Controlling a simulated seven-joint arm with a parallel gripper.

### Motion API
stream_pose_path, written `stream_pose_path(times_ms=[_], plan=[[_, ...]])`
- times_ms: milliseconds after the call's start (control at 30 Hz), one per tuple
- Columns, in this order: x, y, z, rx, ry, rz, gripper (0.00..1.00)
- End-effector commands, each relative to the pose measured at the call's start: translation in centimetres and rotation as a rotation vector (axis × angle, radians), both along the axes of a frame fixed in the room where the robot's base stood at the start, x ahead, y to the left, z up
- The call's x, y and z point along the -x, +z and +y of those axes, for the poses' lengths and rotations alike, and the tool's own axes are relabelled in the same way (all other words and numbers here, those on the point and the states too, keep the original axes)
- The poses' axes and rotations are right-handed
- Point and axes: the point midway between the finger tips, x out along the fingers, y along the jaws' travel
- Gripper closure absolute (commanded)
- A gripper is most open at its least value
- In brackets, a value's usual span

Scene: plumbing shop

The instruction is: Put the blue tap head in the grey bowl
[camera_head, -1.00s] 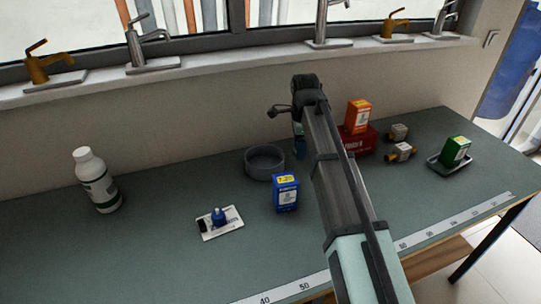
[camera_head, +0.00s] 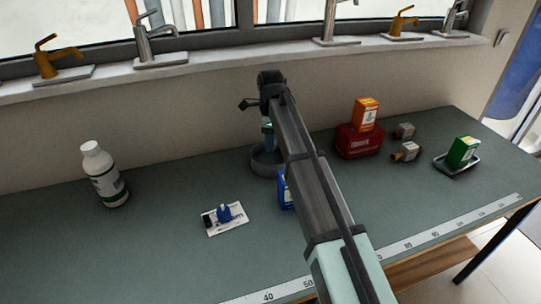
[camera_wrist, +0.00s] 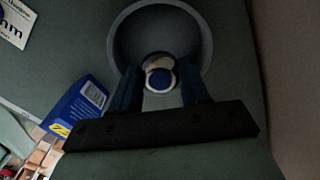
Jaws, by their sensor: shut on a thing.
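In the head view the grey bowl (camera_head: 258,168) stands on the bench near the wall, partly hidden by my arm. My gripper (camera_head: 268,138) hangs down over it there, and the held piece is too small to make out.
A blue box (camera_head: 284,190) stands close in front of the bowl, partly behind my arm. A card with a small blue object (camera_head: 224,213) lies to the left. A white bottle (camera_head: 105,175) stands further left. A red box (camera_head: 357,143), brass fittings (camera_head: 407,152) and a green box (camera_head: 463,151) are right.

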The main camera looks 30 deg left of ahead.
Motion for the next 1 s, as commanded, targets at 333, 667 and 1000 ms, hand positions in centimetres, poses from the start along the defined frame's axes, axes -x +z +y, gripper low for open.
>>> stream_pose_path(times_ms=[333, 667, 1000], plan=[[0.0, -3.9, 0.0, 0.000, 0.001, 0.001, 0.85], [0.0, -7.0, 0.0, 0.000, 0.001, 0.000, 0.85], [0.0, -7.3, 0.0, 0.000, 0.002, 0.000, 0.85]])
